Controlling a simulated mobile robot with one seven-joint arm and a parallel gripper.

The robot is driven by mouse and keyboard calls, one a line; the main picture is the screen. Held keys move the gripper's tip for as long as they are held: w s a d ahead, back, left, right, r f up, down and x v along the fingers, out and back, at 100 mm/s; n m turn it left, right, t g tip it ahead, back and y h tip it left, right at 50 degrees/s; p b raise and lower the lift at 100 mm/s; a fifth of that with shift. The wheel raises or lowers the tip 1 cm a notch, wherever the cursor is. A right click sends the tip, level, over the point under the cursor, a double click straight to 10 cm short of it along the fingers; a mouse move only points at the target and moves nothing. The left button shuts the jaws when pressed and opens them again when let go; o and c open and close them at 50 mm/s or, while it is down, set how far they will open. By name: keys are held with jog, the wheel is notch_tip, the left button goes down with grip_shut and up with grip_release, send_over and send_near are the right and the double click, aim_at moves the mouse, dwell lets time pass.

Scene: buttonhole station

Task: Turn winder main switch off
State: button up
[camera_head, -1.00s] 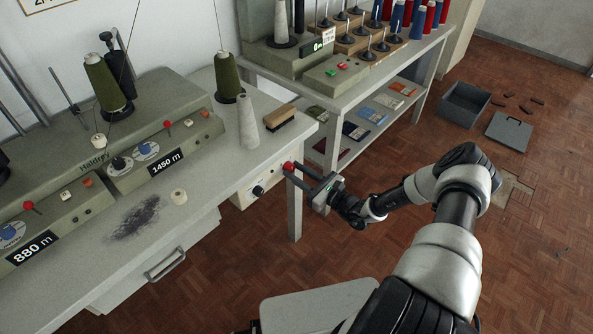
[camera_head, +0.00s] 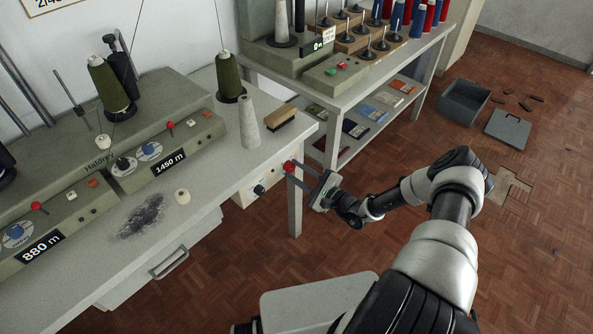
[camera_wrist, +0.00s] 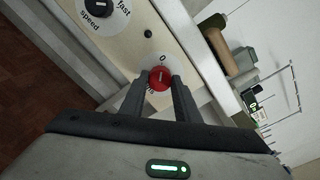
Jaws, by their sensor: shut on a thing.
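The winder main switch is a red round knob (camera_wrist: 159,77) on a cream panel below the table edge, and it also shows in the head view (camera_head: 289,166). A "0" mark stands above the knob in the wrist view, and another mark below is partly hidden. A pale line on the knob points roughly at the "0". My gripper (camera_wrist: 160,84) is shut on the knob, one finger on each side; in the head view my gripper (camera_head: 296,173) reaches it from the right. The winder (camera_head: 60,146) stands on the table.
A black speed knob (camera_wrist: 98,6) sits on the same panel. The white table (camera_head: 224,177) carries a grey cone (camera_head: 248,122), a brush (camera_head: 267,123), a small white spool (camera_head: 182,196) and dark lint (camera_head: 143,215).

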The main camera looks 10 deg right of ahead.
dwell(0.3)
jog(key=o, duration=1)
jog(key=shift+o, duration=0.2)
jog(key=shift+s, duration=0.1)
jog(key=v, duration=1.7)
jog(key=shift+d+p, duration=0.15)
jog(key=shift+p, duration=0.3)
jog(key=shift+r, duration=0.1)
